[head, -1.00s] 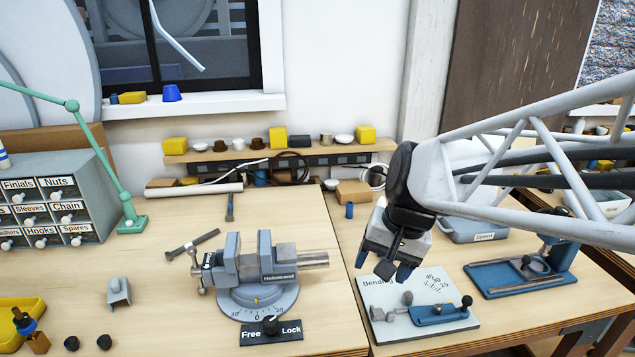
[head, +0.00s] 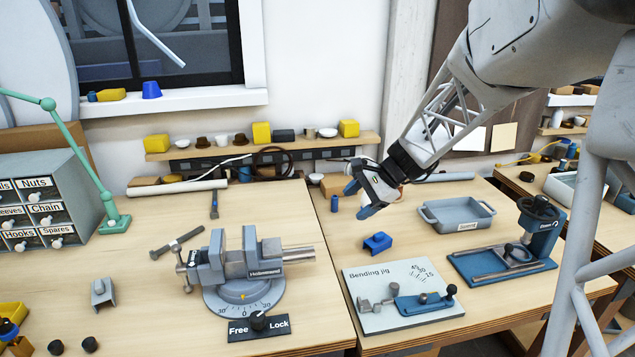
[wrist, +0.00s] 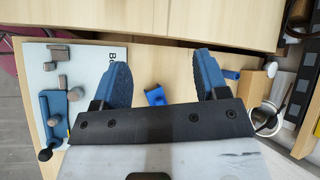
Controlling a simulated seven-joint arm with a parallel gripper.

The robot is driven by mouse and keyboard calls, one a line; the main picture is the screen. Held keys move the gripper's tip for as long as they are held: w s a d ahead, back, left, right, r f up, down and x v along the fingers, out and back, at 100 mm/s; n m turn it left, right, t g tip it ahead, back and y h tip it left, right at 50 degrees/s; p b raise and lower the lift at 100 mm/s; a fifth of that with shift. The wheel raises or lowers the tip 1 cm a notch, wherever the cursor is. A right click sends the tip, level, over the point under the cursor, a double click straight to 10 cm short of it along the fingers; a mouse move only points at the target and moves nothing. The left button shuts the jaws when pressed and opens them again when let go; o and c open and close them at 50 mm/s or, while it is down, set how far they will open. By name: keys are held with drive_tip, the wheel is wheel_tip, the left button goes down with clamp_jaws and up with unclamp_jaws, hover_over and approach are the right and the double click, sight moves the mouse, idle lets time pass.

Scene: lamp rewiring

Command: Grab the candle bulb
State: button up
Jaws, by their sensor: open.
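I cannot make out a candle bulb in either view. My gripper (head: 360,200) is open and empty above the right-hand bench, left of the grey tray and beyond the bending jig. In the wrist view, its two blue fingers (wrist: 162,78) are spread wide. A small blue block (head: 377,243) lies on the bench below the gripper; it shows between the fingers in the wrist view (wrist: 155,95).
The bending jig (head: 405,302) lies in front, with a blue press-like tool (head: 535,235) and a grey tray (head: 458,213) to the right. A vise (head: 250,265) stands left. A shelf (head: 215,151) with cups and yellow blocks runs along the wall. The left bench's middle is partly clear.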

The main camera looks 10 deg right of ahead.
drive_tip(key=w+d+f+m+t+y, duration=0.1)
drive_tip(key=w+d+f+m, duration=0.25)
drive_tip(key=w, duration=0.25)
drive_tip(key=w+d+f+m+t+y, duration=0.1)
drive_tip(key=w+d+f+m+t, duration=0.15)
drive_tip(key=w+d, duration=0.3)
drive_tip(key=m+t, duration=0.2)
drive_tip(key=m, duration=0.3)
approach(367, 202)
drive_tip(key=w+f, duration=0.2)
drive_tip(key=w, duration=0.1)
drive_tip(key=shift+a+f+y, duration=0.1)
drive_tip(key=shift+a+y, duration=0.3)
drive_tip(key=shift+a, duration=0.1)
drive_tip(key=shift+x, duration=1.2)
drive_tip(key=shift+w+a, duration=0.1)
drive_tip(key=shift+x, duration=2.5)
drive_tip(key=shift+f, duration=0.15)
drive_tip(key=shift+c, duration=0.4)
